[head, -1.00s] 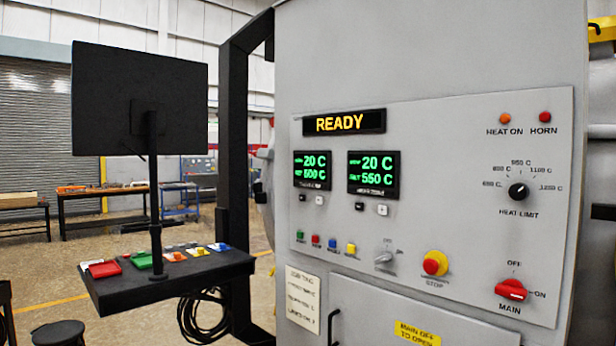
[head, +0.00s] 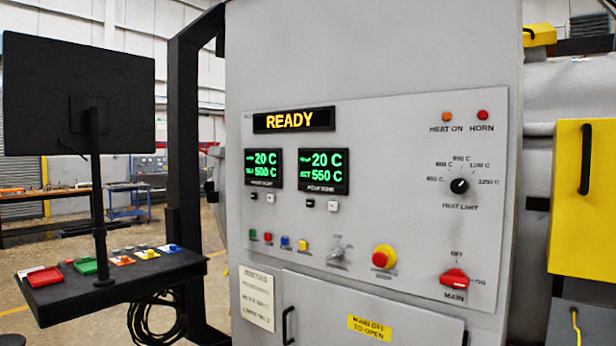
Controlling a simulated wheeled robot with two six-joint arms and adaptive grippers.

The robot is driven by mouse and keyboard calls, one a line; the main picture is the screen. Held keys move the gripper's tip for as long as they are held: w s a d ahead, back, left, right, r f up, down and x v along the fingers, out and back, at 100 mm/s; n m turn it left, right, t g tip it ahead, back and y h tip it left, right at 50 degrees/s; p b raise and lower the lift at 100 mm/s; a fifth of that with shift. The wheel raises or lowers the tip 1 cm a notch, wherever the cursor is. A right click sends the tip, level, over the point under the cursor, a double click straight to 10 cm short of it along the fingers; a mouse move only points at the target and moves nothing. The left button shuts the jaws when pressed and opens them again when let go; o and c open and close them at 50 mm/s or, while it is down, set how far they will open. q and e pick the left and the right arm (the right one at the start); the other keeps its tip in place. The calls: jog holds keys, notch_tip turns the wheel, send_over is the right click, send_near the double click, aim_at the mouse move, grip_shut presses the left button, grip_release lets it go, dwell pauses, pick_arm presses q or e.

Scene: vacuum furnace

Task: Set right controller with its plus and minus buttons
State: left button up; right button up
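The right controller (head: 324,172) is a black display on the grey control panel (head: 400,220), with green digits reading 20 C above and 550 C below. Under it sit its black minus button (head: 311,203) and its white plus button (head: 334,206). The left controller (head: 264,169) reads 20 C and what looks like 500 C, with a black button (head: 255,196) and a white button (head: 271,199) under it. The sign (head: 293,121) above reads READY. Neither of my grippers is in the head view.
A black monitor (head: 70,95) and shelf (head: 140,268) stand at left; a yellow box (head: 583,200) is at right.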

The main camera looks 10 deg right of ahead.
jog(key=shift+c, duration=0.4)
grip_shut()
dwell(1.4)
